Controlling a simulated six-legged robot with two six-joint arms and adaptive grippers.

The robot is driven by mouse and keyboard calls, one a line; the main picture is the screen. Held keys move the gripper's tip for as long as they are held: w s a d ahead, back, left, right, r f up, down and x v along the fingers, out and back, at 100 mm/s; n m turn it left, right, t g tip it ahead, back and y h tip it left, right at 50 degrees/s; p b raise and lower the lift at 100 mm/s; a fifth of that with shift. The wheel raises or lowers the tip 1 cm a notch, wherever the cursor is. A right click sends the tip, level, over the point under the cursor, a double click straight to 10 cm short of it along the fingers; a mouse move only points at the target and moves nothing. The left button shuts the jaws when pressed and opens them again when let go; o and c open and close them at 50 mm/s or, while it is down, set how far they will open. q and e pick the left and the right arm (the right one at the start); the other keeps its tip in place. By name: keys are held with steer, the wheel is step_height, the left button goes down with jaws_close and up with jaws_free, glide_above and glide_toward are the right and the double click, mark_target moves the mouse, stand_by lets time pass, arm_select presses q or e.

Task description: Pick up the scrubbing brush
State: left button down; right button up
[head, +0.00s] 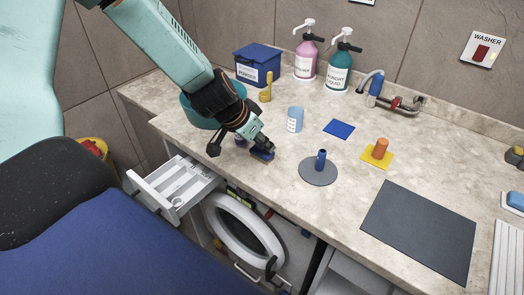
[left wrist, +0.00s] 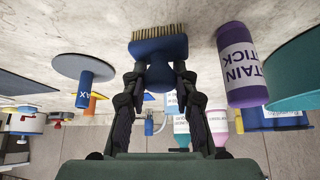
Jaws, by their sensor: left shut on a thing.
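The scrubbing brush has a blue body and tan bristles. In the left wrist view the brush (left wrist: 160,47) is between the fingertips of my left gripper (left wrist: 158,78), bristles pointing away from the gripper toward the counter. In the head view the brush (head: 263,155) shows as a small blue shape under my left gripper (head: 264,145), near the counter's front edge. The gripper is shut on its handle. I cannot tell whether the bristles touch the counter. My right gripper is not in view.
A purple stain stick (left wrist: 242,65) stands close beside the brush. A grey disc (head: 318,174) with a blue cylinder is to its right, and a light blue cup (head: 295,119) is behind. An open drawer (head: 176,185) and round washer door (head: 243,232) are below the counter's front edge.

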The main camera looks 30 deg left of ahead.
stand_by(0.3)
arm_select(q)
step_height(320, 180, up, 10)
steer(key=p, duration=0.9)
steer(key=shift+r, duration=0.1)
steer(key=c, duration=1.5)
jaws_free()
steer(key=shift+c, duration=0.2)
steer(key=c, duration=0.5)
